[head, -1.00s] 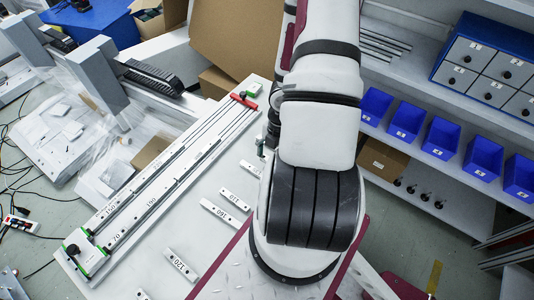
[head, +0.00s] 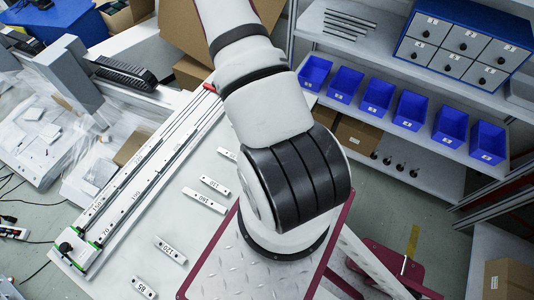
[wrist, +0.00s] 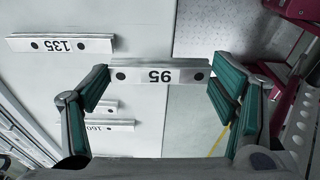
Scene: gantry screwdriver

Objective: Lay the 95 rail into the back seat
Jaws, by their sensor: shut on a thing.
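The 95 rail (wrist: 160,76) is a short white bar with a dark hole near each end, and its label reads upside down in the wrist view. My gripper (wrist: 160,90) is shut on it, with a teal-padded finger at each end of the rail. In the head view my arm hides both gripper and rail. The long rail fixture (head: 137,185) lies along the table's left side, with rails labelled 150, 190 and 70 in its rows and a green-and-black end block (head: 72,248) at its near end. I cannot tell which gap is the back seat.
Loose rails lie on the white table right of the fixture: 110 (head: 214,185), 160 (head: 205,199), 120 (head: 170,250) and 85 (head: 143,288). A 135 rail (wrist: 60,44) shows in the wrist view. Blue bins (head: 376,97) stand on shelves at right.

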